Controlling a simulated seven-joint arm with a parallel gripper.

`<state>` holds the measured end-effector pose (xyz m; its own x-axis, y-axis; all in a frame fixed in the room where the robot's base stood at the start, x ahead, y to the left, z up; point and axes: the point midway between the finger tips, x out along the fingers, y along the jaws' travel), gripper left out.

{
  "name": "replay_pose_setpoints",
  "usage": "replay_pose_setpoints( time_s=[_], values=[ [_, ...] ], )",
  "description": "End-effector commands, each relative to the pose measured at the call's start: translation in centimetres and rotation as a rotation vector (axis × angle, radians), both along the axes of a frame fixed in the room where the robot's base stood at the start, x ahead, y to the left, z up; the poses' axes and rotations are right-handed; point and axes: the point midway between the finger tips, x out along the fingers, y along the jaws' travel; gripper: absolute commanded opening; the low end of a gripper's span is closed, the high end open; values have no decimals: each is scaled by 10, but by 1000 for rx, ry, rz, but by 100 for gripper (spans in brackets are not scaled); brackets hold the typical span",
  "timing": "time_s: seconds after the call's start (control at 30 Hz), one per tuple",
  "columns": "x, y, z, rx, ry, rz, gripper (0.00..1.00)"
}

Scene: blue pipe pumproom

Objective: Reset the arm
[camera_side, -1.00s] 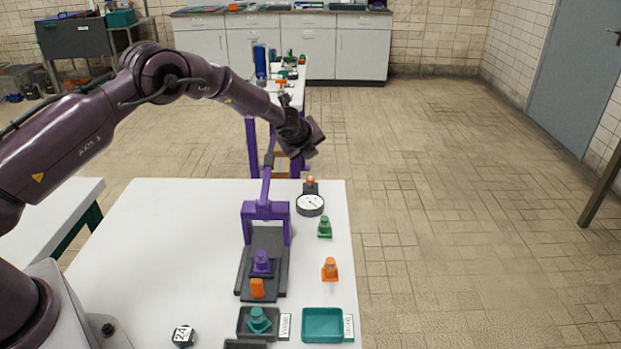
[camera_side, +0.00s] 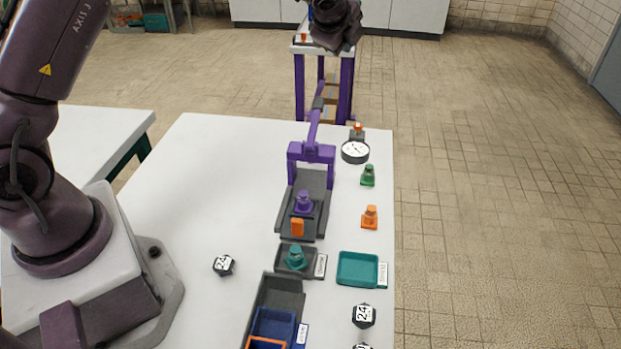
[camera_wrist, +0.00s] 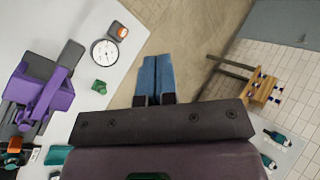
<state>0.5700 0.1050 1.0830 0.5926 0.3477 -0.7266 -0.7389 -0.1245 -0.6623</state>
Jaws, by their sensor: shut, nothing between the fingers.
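My gripper shows in the wrist view, where its two blue fingers (camera_wrist: 155,78) lie side by side, shut with nothing between them. In the side view the dark end of my arm (camera_side: 337,28) is at the top edge, high above the far end of the white table (camera_side: 215,170); the fingers are not clear there. The purple press with its raised lever (camera_side: 312,152) stands on the table, with a purple stoppered piece (camera_side: 304,202) and an orange block (camera_side: 297,227) on its base. My gripper touches none of these.
A dial gauge (camera_side: 355,151), a green piece (camera_side: 368,175) and an orange piece (camera_side: 370,217) stand along the right side. A teal tray (camera_side: 358,268), a grey tray with a teal piece (camera_side: 295,258) and dark blue bins (camera_side: 272,326) are nearer. The table's left part is mostly clear.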

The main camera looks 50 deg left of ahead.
Motion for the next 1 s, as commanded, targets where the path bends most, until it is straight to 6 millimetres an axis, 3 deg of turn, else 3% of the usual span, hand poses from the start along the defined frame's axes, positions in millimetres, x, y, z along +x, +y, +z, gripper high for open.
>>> replay_pose_setpoints(
  time_s=[0.03,0.2,0.4,0.53,0.7,0.83,1.0],
  values=[
    [-19,-5,26,-61,-28,67,0],
    [-88,-22,79,-277,-86,292,0],
    [-181,-47,115,-528,-128,535,0],
    [-243,-64,122,-688,-138,685,0],
    [-316,-86,113,-874,-128,860,0],
    [-352,-98,102,-968,-112,955,0],
    [-373,-105,93,-1025,-98,1014,0]
  ],
)
